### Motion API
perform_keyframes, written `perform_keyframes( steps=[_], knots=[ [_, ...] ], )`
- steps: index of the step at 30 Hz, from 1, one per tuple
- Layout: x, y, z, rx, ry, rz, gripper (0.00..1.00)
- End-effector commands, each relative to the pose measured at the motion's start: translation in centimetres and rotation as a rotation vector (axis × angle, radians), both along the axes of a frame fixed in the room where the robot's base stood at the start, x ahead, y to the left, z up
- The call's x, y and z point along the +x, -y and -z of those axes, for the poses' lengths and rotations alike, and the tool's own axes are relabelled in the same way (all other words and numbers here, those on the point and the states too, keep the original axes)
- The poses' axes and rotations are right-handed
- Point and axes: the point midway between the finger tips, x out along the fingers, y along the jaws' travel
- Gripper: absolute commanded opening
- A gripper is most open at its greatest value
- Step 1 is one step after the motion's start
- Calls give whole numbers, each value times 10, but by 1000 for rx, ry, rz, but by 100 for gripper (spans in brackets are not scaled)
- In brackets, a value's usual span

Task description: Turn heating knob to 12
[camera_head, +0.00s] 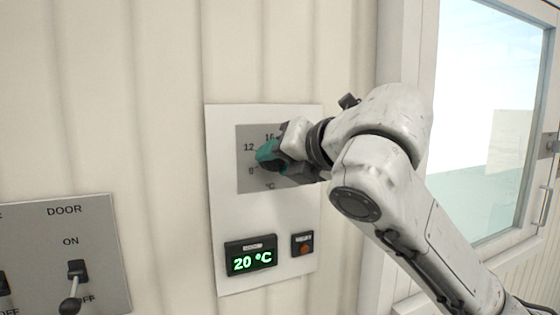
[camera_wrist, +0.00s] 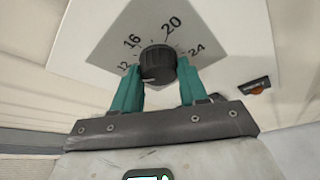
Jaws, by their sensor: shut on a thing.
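The heating knob (camera_wrist: 158,64) is a round, dark ribbed knob on a grey dial plate (camera_wrist: 92,40) in the wrist view. The numbers 12, 16, 20 and 24 are printed around it. My gripper (camera_wrist: 158,78) has teal fingers, one on each side of the knob, shut on it. In the head view my gripper (camera_head: 268,154) is at the dial on the white panel (camera_head: 228,215) and hides the knob and part of the scale. The green display (camera_head: 251,258) below reads 20 °C. The knob's pointer mark is not clear.
A small box with an orange-brown button (camera_head: 303,244) is beside the display. A grey door switch plate (camera_head: 40,240) with a lever (camera_head: 75,280) is at the lower left. A white-framed window (camera_head: 490,120) is at the right. The wall between the panels is bare.

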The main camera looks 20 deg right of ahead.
Motion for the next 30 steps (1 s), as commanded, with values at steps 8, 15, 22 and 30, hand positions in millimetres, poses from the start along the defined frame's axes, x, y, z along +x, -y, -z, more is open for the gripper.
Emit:
perform_keyframes(
  steps=[8, 15, 22, 30],
  knots=[
    [0, -1, 3, -66, -8, -2, 12],
    [0, -1, 3, -74, -8, -2, 12],
    [0, -1, 4, -73, -9, -2, 46],
    [0, -1, 2, -72, -4, -1, 68]
  ],
)
